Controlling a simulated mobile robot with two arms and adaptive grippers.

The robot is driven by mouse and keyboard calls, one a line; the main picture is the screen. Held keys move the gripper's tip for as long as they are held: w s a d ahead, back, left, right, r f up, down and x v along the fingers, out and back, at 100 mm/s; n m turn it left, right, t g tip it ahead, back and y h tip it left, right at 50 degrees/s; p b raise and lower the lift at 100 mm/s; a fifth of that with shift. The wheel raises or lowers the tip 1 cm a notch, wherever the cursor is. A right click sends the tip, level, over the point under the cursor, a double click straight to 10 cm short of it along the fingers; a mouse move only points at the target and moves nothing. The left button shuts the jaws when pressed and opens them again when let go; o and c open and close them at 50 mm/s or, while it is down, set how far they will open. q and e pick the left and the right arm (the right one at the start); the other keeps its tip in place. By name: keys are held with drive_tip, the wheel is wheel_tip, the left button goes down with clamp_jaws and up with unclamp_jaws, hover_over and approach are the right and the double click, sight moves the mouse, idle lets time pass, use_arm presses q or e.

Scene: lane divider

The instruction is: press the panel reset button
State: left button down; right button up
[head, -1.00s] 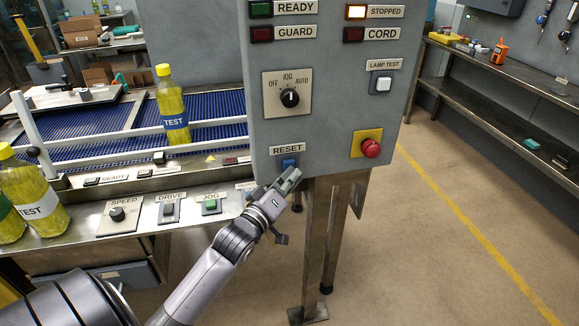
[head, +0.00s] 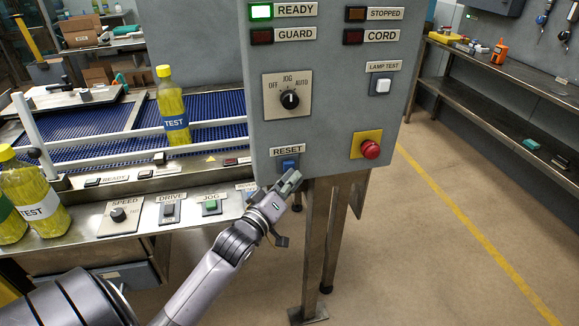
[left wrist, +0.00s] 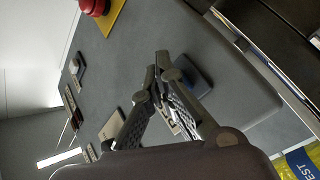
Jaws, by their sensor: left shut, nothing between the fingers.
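The grey control panel (head: 330,130) stands in the middle of the head view. Its blue reset button (head: 289,164) sits under the RESET label (head: 287,150) near the lower left corner. My left gripper (head: 292,180) is shut and empty, its tips just below the button in the head view; I cannot tell whether they touch it. In the left wrist view the shut fingertips (left wrist: 162,72) are beside the blue button (left wrist: 195,78), which they partly cover. The green READY lamp (head: 261,11) is lit and the STOPPED lamp (head: 357,14) is dark. My right gripper is not in view.
A red stop button (head: 371,149), a lamp test button (head: 383,85) and a selector knob (head: 290,98) are on the same panel. A conveyor (head: 90,135) with yellow bottles (head: 172,110) is at left. Open floor (head: 440,240) lies at right.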

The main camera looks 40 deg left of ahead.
use_arm(q)
drive_tip(key=shift+s+d, duration=0.3)
drive_tip(key=shift+d, duration=0.05)
drive_tip(key=shift+d, duration=0.1)
drive_tip(key=s+d+p, duration=0.1)
drive_tip(key=d, duration=0.1)
drive_tip(key=s+d+p, duration=0.1)
drive_tip(key=s, duration=0.1)
drive_tip(key=shift+s+d, duration=0.15)
drive_tip(key=shift+d, duration=0.2)
idle(0.7)
